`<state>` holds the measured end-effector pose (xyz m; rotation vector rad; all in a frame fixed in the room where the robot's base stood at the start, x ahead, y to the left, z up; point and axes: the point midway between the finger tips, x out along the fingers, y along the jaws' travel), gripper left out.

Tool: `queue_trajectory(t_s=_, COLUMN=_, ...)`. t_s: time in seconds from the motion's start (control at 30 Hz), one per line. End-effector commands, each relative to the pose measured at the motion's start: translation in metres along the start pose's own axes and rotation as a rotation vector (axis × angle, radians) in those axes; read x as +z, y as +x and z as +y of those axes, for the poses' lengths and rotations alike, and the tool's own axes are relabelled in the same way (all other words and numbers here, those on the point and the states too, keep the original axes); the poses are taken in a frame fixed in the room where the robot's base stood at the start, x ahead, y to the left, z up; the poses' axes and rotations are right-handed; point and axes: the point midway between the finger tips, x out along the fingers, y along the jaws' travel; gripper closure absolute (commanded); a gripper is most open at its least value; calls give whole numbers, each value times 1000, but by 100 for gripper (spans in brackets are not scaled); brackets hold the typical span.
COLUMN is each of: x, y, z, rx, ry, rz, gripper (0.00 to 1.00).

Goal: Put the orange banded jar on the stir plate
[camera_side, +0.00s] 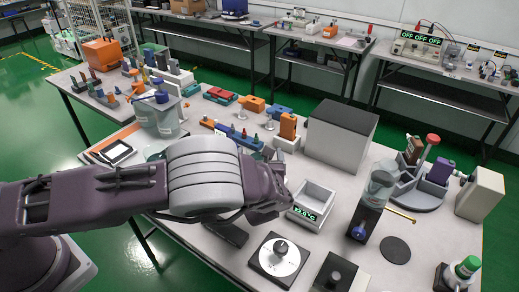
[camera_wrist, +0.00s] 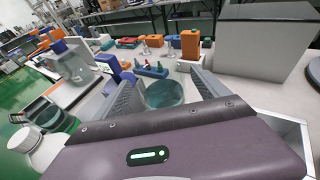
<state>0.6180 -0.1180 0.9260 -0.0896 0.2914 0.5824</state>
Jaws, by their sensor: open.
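My gripper (camera_wrist: 162,92) is open over the bench, its two grey fingers apart. Between the fingers, in the wrist view, shows a round teal glassy thing (camera_wrist: 164,95); I cannot tell whether it is a jar, and no orange band shows on it. In the side view my own arm hides this spot. No jar with a clear orange band can be made out. A dark device with a blue knob (camera_side: 358,231) stands right of my gripper with a clear vessel (camera_side: 380,187) on top; I cannot tell whether it is the stir plate.
A large grey box (camera_side: 341,136) stands behind my gripper. A white device with a lit display (camera_side: 312,205) is close on the right. A square plate with a dial (camera_side: 279,259) lies at the front.

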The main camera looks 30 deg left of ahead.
Motion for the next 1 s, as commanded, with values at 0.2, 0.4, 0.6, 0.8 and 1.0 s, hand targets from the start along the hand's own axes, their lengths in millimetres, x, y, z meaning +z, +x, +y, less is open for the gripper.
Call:
queue_trajectory(t_s=0.2, x=0, y=-55, z=0, rx=-1, ry=0, rz=0, gripper=16)
queue_trajectory(t_s=0.4, x=0, y=-75, z=0, rx=0, ry=0, rz=0, gripper=16)
queue_trajectory(t_s=0.6, x=1, y=-75, z=1, rx=4, ry=-5, rz=1, gripper=16)
queue_trajectory(t_s=0.8, x=51, y=-77, z=71, rx=259, ry=-397, rz=151, gripper=16)
queue_trajectory(t_s=1.0, x=111, y=-138, z=182, rx=681, ry=-1160, rz=384, gripper=16)
